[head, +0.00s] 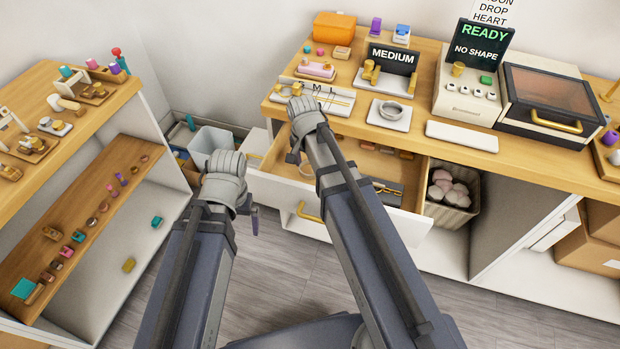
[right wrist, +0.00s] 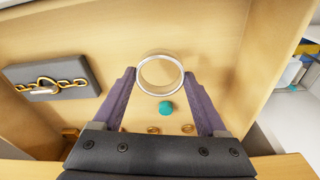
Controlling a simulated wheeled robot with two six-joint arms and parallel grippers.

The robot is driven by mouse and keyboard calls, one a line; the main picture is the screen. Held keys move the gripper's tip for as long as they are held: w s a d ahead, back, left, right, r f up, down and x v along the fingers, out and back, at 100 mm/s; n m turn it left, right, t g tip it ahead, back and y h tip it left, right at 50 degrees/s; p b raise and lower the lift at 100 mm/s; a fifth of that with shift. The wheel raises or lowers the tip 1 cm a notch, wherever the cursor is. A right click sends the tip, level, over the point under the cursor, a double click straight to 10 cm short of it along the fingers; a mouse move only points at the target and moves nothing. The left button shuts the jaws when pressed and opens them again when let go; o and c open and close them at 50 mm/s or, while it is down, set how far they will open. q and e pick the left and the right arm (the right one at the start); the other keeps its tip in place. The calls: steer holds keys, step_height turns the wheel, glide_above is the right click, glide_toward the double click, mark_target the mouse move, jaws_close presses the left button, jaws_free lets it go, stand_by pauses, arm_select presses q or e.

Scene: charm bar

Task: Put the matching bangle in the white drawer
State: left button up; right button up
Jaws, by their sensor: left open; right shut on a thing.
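My right gripper (right wrist: 160,82) is shut on a silver bangle (right wrist: 160,95), held upright between its fingertips in the right wrist view. It is above the open white drawer (head: 350,206); the arm hides most of this gripper in the head view. The drawer has a wooden inside and a gold handle. I cannot tell whether the bangle touches the drawer floor. Another silver bangle (head: 391,117) lies on a white tray (head: 377,121) on the counter, right of the arm. My left gripper (head: 251,216) is open and low, left of the drawer, mostly hidden by its own wrist.
The drawer holds a dark pad with a gold chain (right wrist: 48,84), a teal piece (right wrist: 166,108) and small gold rings (right wrist: 153,129). A "MEDIUM" sign (head: 393,58) stands on the counter behind. A basket (head: 451,209) stands right of the drawer. Cluttered shelves stand at left.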

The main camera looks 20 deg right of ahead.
steer(key=shift+f, duration=0.1)
step_height(320, 180, down, 4)
steer(key=b, duration=0.3)
steer(key=shift+r, duration=0.25)
steer(key=shift+b, duration=0.3)
steer(key=shift+f, duration=0.15)
steer(key=o, duration=1.3)
steer(key=shift+c, duration=0.2)
step_height(320, 180, up, 12)
steer(key=s+a+p, duration=0.1)
steer(key=p, duration=1.1)
